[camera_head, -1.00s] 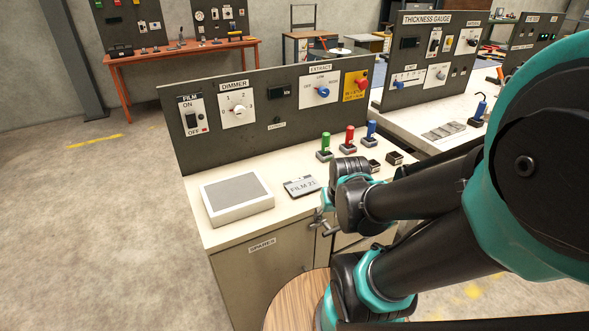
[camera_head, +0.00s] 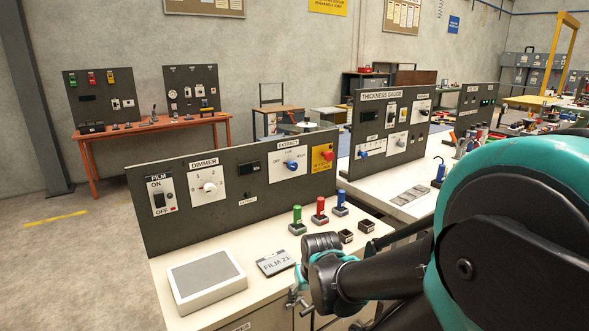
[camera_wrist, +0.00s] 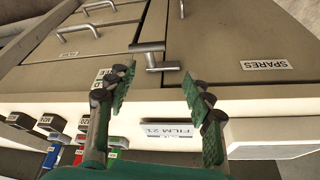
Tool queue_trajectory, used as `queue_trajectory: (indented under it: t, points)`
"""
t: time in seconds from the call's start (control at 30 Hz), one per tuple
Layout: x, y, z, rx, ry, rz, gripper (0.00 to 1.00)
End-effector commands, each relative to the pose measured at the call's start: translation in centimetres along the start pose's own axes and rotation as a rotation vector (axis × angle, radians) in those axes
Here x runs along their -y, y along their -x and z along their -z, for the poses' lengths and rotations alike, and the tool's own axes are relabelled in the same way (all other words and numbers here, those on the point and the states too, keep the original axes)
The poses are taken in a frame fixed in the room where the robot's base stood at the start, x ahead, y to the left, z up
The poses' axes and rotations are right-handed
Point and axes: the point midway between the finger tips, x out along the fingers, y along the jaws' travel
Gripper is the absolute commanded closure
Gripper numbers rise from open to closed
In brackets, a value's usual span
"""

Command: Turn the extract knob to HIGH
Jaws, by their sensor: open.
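The extract knob (camera_head: 291,166) is a blue knob on a white plate under the EXTRACT label, on the dark upright panel (camera_head: 240,215) in the head view. HIGH is marked at the plate's right and OFF at its left. The knob's exact setting is too small to tell. My gripper (camera_head: 296,299) is in front of the bench edge, below and apart from the knob. In the wrist view my gripper (camera_wrist: 160,88) is open and empty, with its fingers spread before the cabinet front. The knob is not in the wrist view.
A red button on a yellow plate (camera_head: 322,156) is right of the knob. Green, red and blue levers (camera_head: 320,211) stand on the bench below it. A FILM 21 sign (camera_head: 275,263) and grey pad (camera_head: 206,277) lie nearer. A cabinet handle (camera_wrist: 152,56) is close to my fingers.

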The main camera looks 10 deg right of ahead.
Motion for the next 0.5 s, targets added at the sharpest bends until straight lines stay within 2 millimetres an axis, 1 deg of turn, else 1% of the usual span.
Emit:
queue_trajectory:
  t: [0.07,0.17,0.27,0.3,0.37,0.4,0.43,0.47,0.5]
  points:
    - [0.3,0.0,0.6,-0.006,0.002,0.021,0.46]
    - [1.3,-0.1,2.6,-0.032,0.015,0.097,0.46]
    - [2.5,0.1,6.6,-0.102,0.037,0.219,0.46]
    - [2.9,0.2,8.5,-0.144,0.047,0.271,0.46]
    - [3.1,0.6,11.7,-0.222,0.062,0.342,0.46]
    - [3.0,1.0,13.8,-0.279,0.069,0.383,0.46]
    - [2.7,1.3,15.5,-0.326,0.074,0.41,0.46]
    - [2.4,1.6,17.1,-0.374,0.079,0.434,0.46]
    - [1.7,2.1,19.3,-0.444,0.082,0.461,0.46]
